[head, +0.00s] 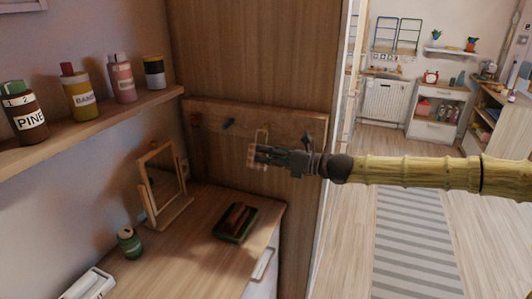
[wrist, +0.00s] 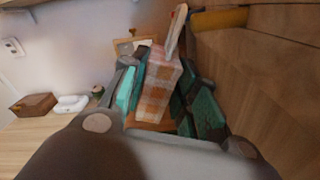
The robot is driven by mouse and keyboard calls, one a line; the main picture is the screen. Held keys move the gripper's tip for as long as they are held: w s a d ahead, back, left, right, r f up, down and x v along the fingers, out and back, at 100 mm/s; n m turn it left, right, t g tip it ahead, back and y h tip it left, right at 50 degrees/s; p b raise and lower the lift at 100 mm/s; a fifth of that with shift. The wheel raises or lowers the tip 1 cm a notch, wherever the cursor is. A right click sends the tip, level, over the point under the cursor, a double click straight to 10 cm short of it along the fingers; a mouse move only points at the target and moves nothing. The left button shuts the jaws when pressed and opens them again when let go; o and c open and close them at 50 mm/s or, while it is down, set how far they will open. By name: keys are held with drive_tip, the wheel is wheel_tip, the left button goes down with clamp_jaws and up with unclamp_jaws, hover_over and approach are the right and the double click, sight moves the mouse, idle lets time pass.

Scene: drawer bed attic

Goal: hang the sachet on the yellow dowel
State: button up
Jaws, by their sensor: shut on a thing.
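My gripper (head: 262,157) is shut on the sachet (wrist: 160,88), an orange-and-white checked packet, and holds it in the air in front of the wooden peg board. The sachet (head: 252,156) shows only as a small patch at the fingertips in the head view. A pale loop (wrist: 176,32) stands up from its top in the wrist view. The yellow dowel (wrist: 221,19) shows in the wrist view to the right of the loop, apart from it in the picture. In the head view a thin yellowish shape rises above the gripper; loop and dowel are hard to separate there.
The peg board (head: 285,116) also carries a blue peg (head: 228,123) and a red peg (head: 195,121). Below are a mirror (head: 164,183), a dark tray (head: 235,223) and a green jar (head: 129,242) on the desk. A shelf (head: 100,120) with bottles is at left.

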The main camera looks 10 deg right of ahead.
drive_tip(key=shift+w+d+p, duration=0.55)
drive_tip(key=shift+w+p, duration=0.15)
drive_tip(key=shift+w, duration=0.1)
drive_tip(key=shift+w+d+f, duration=0.35)
drive_tip(key=shift+w+f, duration=0.1)
drive_tip(key=shift+f, duration=0.1)
